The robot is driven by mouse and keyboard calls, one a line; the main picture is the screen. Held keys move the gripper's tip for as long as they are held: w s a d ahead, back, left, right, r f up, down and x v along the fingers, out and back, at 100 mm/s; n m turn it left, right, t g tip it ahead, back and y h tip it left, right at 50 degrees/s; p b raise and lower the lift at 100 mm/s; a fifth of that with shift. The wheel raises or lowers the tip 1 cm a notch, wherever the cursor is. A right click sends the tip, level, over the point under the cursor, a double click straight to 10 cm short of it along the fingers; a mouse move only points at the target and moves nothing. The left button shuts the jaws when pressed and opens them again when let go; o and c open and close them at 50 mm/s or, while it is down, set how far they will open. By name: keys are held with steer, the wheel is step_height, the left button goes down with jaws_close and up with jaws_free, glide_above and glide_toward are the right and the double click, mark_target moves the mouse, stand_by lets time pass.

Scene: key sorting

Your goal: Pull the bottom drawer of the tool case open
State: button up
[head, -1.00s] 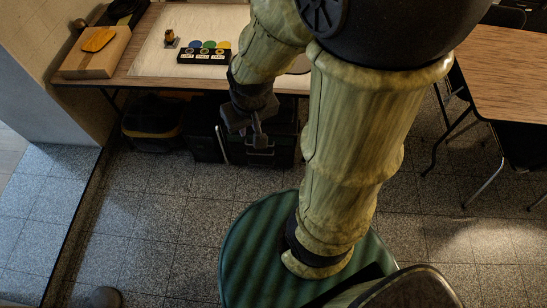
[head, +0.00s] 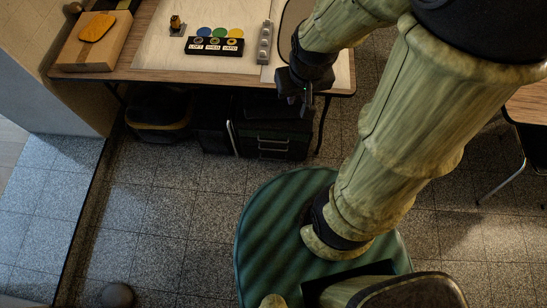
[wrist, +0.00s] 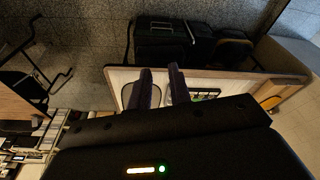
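The black tool case (head: 240,132) stands on the floor under the table.
The table (head: 130,74) overhangs the case, and a table leg (head: 323,128) stands to its right. A black and yellow bag (head: 160,112) sits to its left. A label tray (head: 214,47) and a cardboard box (head: 92,52) are on the table. The floor in front is clear.

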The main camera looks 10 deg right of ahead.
steer(key=w+f+m+g+y+b, duration=0.15)
steer(key=f+m+y+b, duration=0.45)
steer(key=f+b, duration=1.05)
steer(key=w+f+m+y+b, duration=0.1)
steer(key=w+f+m+b, duration=0.2)
steer(key=f+m+b, duration=1.35)
steer(key=w+f+m+g+y+b, duration=0.15)
steer(key=f+y+b, duration=0.3)
steer(key=f, duration=2.15)
steer(key=w+d+f+m+t+h+b, duration=0.1)
steer(key=f+m+t+b, duration=0.4)
steer(key=f, duration=0.9)
steer(key=w+d+f+m+t+h+b, duration=0.1)
steer(key=w+d+f+m+t+b, duration=0.3)
steer(key=f+m+b, duration=0.8)
steer(key=w+d+f+m+t+h+b, duration=0.2)
steer(key=f+m+t+b, duration=0.4)
steer(key=f, duration=1.1)
steer(key=w+d+m+b, duration=0.1)
steer(key=m+b, duration=0.2)
steer(key=b, duration=0.1)
steer(key=shift+d, duration=0.2)
steer(key=b+x, duration=0.9)
steer(key=x, duration=0.8)
steer(key=shift+f, duration=0.15)
steer(key=shift+w+a, duration=0.1)
steer(key=shift+w, duration=0.1)
